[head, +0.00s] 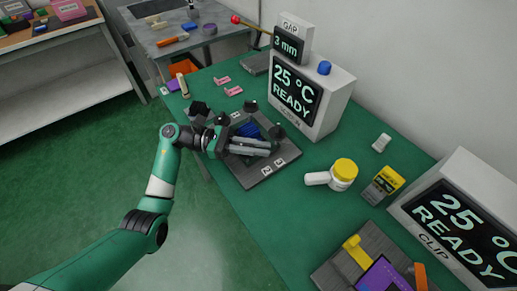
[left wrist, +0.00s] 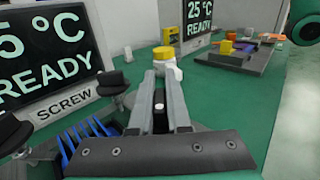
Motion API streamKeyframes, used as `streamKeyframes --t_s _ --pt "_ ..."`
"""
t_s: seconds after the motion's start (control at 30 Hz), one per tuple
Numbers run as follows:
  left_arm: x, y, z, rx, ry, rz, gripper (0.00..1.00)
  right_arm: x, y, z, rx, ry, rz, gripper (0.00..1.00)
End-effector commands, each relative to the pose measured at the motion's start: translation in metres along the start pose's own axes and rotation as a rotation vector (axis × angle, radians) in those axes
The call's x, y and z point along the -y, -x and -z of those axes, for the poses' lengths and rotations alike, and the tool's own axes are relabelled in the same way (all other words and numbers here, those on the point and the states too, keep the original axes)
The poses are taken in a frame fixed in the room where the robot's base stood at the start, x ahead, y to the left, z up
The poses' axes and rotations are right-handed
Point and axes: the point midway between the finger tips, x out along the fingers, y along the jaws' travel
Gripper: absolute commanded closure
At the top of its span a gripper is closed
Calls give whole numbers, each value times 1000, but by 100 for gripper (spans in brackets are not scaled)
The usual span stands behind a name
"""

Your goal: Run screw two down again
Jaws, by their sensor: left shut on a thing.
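Black screw knobs stand around the blue part, one at the back (head: 250,105) and one at the right (head: 277,131); two show in the left wrist view (left wrist: 112,83). My left gripper (head: 268,149) lies low over the plate's near side, close to the tags. Its fingers (left wrist: 160,100) are closed on a dark thing with a pale spot, apparently a screw knob, mostly hidden by them. My right gripper is out of view.
A display (head: 298,92) reading 25 °C READY stands behind the fixture, with a GAP box (head: 290,42) reading 3 mm. A white bottle with a yellow lid (head: 343,174) stands to the right. The clip fixture (head: 345,268) is at the near right.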

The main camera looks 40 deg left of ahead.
Motion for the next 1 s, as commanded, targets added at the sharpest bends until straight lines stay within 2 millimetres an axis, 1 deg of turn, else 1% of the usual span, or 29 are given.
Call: streamKeyframes --t_s 0.27,0.3,0.43,0.67,0.77,0.87,0.97,1.0 --pt "0 0 0 0 1 2 100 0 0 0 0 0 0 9" --pt "0 0 0 0 1 2 78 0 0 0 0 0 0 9" --pt "0 0 0 0 1 1 55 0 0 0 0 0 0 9" --pt "0 0 0 0 1 1 55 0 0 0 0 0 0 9" --pt "0 3 0 0 1 0 55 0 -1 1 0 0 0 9" --pt "0 14 -1 0 1 -2 55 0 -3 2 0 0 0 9" --pt "-1 35 -2 -1 1 -5 55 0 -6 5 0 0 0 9" --pt "-1 44 -2 -1 2 -5 55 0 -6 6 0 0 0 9"
